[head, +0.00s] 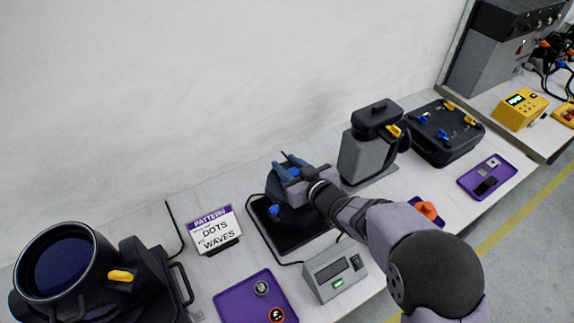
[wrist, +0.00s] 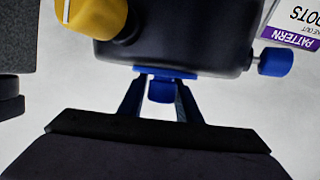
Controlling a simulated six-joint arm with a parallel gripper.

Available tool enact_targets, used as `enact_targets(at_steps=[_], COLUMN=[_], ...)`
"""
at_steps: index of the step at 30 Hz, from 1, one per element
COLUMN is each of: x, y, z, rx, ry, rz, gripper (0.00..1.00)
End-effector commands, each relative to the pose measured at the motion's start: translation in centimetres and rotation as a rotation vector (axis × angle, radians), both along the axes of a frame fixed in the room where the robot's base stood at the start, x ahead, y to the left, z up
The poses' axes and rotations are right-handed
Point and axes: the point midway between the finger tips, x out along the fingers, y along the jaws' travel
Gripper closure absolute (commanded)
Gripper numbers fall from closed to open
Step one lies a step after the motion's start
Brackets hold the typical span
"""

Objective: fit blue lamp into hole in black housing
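The black housing (head: 283,188) stands on a dark base left of the middle of the table. In the wrist view its dark body (wrist: 165,45) fills the top. A blue piece, apparently the blue lamp (wrist: 160,90), has a flat plate against the housing's lower edge and a stub toward me. My gripper (head: 290,168) is at the housing; in the wrist view its two fingers (wrist: 161,98) stand either side of the stub. I cannot tell whether they touch it. The hole is hidden.
A blue knob (wrist: 275,62) and a yellow knob (wrist: 95,18) flank the housing in the wrist view. A pattern sign (head: 214,231) and purple tray (head: 240,300) are to the left. A grey meter box (head: 334,272) stands in front; a grey lamp unit (head: 362,158) is behind right.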

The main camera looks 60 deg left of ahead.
Motion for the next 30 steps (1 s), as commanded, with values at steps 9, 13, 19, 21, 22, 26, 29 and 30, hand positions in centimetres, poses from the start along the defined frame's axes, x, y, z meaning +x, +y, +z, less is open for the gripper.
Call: enact_targets(at_steps=[9, 13, 19, 21, 22, 26, 29, 30], x=[-0.3, -0.4, -0.2, -0.2, -0.2, 0.0, 0.0, 0.0], y=[-0.3, -0.6, -2.0, -2.7, -3.0, -4.5, -5.5, -5.8], z=[-0.9, -0.9, -0.4, -0.1, 0.2, 1.0, 1.5, 1.7], rx=[-0.018, -0.021, -0.019, -0.017, -0.015, -0.008, -0.006, -0.004], ry=[0.001, 0.002, 0.001, 0.001, 0.0, 0.0, 0.0, 0.0], rz=[0.006, 0.006, 0.003, 0.003, 0.002, 0.001, 0.0, 0.0], gripper=[0.54, 0.54, 0.54, 0.54, 0.54, 0.54, 0.54, 0.54])
